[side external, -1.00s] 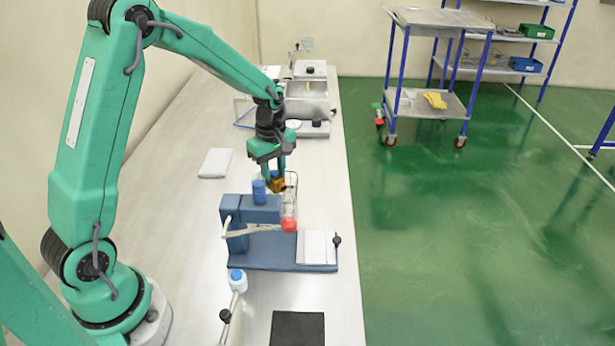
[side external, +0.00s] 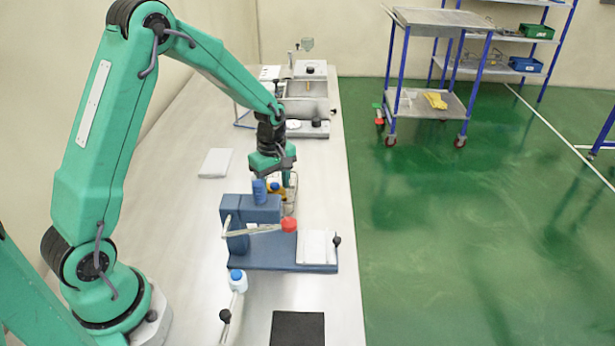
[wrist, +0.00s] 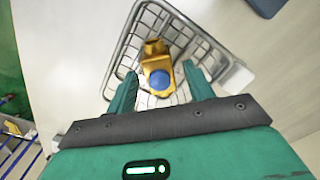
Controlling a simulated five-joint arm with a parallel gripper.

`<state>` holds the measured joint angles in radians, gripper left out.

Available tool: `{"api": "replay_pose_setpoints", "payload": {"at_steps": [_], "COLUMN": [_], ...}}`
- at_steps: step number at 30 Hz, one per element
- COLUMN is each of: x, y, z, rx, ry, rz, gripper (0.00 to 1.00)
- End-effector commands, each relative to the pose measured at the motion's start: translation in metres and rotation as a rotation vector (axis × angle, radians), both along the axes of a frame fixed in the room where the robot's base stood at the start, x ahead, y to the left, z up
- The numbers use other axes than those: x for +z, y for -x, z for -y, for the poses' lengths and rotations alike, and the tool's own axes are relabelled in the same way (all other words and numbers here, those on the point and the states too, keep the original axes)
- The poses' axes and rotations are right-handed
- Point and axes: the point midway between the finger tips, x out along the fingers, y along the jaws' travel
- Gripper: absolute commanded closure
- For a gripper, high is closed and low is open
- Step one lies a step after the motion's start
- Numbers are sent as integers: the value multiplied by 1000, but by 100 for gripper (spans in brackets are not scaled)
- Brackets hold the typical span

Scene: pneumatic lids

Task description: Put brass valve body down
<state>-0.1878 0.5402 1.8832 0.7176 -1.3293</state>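The brass valve body (wrist: 157,65) with its blue cap shows in the wrist view inside a wire basket (wrist: 118,62). It sits over the basket's mesh floor, between my fingers. My gripper (wrist: 163,72) is open, with a gap visible on each side of the valve body. In the side view my gripper (side external: 278,184) is low over the basket (side external: 293,205), and a bit of the brass valve body (side external: 277,188) shows below it. The blue press in front hides part of the basket, so the valve body's underside cannot be seen.
The blue press (side external: 275,250) with its red-knobbed lever (side external: 289,225) stands just in front of the basket. A blue-capped bottle (side external: 237,281) and a dark mat (side external: 297,328) are nearer. A grey lidded machine (side external: 306,98) is behind. The bench left of the basket is mostly clear.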

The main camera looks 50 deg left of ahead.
Motion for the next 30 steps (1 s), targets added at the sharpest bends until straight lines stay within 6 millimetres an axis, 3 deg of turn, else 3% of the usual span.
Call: {"api": "replay_pose_setpoints", "payload": {"at_steps": [14, 20, 30], "x": [7, 26, 81], "y": [0, -1, -1], "z": [0, 0, 0], "rx": [0, 0, 0], "ry": [0, -1, -1], "rz": [0, 3, 4], "gripper": [48, 48, 48]}}
